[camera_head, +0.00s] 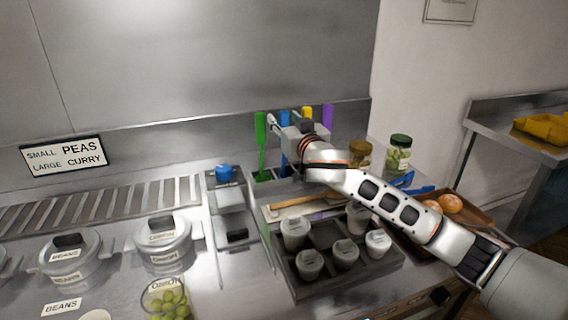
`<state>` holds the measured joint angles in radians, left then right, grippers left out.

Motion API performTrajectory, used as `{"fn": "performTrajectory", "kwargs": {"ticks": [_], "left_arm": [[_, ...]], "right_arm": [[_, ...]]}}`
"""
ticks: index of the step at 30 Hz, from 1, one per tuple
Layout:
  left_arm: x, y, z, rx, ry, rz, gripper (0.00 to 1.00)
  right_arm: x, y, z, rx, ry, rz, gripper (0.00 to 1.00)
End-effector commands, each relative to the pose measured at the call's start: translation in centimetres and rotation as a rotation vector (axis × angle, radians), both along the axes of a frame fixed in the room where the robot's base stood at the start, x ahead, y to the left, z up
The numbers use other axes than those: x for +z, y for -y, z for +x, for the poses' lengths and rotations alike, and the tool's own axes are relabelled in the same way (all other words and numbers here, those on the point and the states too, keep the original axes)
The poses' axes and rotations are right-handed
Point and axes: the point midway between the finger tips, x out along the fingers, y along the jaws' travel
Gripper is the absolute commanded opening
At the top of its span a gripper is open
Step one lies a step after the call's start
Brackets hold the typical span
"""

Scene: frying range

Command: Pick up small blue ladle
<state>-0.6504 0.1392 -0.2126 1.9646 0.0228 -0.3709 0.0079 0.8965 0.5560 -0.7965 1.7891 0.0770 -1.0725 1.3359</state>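Several coloured upright handles stand in a row against the back wall. The blue one (284,117), which I take for the small blue ladle, is between a green handle (261,128) and a yellow one. My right gripper (273,128) is at the blue handle, with its fingers pointing left toward the green one. The gripper covers the middle of the blue handle, and a short blue part shows below it. Whether the fingers touch or grip the handle cannot be told. My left gripper is out of view.
A purple handle (327,117) stands right of the gripper. Jars (399,153) stand behind my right arm. A dark tray (300,290) of several lidded cups lies in front. Lidded pots (163,243) and a bowl of green balls (166,300) are at left.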

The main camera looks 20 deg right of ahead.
Motion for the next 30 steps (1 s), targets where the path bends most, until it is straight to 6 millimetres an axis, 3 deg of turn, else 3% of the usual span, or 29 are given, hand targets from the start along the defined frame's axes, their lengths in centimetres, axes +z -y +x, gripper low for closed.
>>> {"fn": "performTrajectory", "kwargs": {"ticks": [9, 10, 14, 15, 25, 30], "left_arm": [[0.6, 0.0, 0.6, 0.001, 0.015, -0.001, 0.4], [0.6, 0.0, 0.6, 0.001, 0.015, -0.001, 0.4], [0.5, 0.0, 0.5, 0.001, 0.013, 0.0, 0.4], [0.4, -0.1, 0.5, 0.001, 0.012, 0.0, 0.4], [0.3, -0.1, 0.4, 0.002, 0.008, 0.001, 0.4], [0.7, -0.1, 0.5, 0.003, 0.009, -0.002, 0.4]], "right_arm": [[0.0, -0.1, 0.7, 0.001, 0.0, 0.0, 0.39], [0.0, -0.1, 0.7, 0.001, 0.0, 0.0, 0.36], [0.0, -0.1, 0.7, 0.001, 0.0, 0.0, 0.03], [0.0, -0.1, 0.7, 0.001, 0.0, 0.0, 0.0], [0.3, -0.1, 0.7, 0.001, 0.001, 0.001, 0.0], [2.6, -0.1, 0.6, 0.001, 0.004, 0.003, 0.0]]}}
